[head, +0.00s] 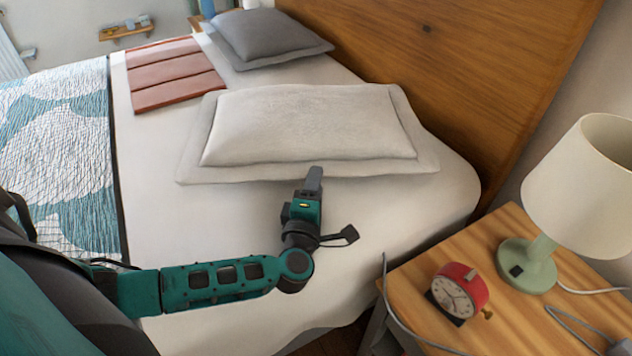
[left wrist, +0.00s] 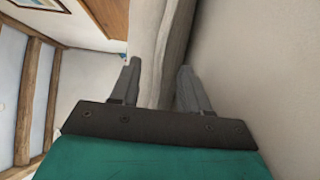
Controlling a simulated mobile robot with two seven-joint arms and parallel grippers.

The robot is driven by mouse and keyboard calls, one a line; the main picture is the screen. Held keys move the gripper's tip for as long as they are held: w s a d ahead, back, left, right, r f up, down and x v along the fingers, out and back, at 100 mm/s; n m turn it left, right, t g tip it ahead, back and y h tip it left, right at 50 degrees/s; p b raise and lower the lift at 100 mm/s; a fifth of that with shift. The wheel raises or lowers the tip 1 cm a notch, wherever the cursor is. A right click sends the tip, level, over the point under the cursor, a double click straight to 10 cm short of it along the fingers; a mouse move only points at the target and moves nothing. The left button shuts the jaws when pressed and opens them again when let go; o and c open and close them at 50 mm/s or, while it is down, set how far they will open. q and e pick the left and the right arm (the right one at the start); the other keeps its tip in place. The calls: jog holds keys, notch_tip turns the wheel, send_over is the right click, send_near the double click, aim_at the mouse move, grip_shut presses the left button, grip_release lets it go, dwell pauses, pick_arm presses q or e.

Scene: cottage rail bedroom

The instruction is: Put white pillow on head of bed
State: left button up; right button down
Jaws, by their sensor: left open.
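The white pillow (head: 310,125) lies flat on the bed (head: 370,220) near the wooden headboard (head: 450,65), its near edge facing my arm. My left gripper (head: 314,182) is at the near edge of the pillow, its fingertips at or just short of that edge. In the left wrist view, the fingers (left wrist: 157,85) are apart, with the pillow's edge (left wrist: 170,50) showing between and beyond them. I cannot tell whether the fingers touch it. My right gripper is in neither view.
A nightstand (head: 400,290) at the right holds a red alarm clock (head: 459,291) and a lamp (head: 585,185). Bare sheet surrounds my left forearm.

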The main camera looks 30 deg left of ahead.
pick_arm(q)
jog(key=shift+x, duration=0.95)
jog(key=shift+c, duration=0.4)
grip_shut()
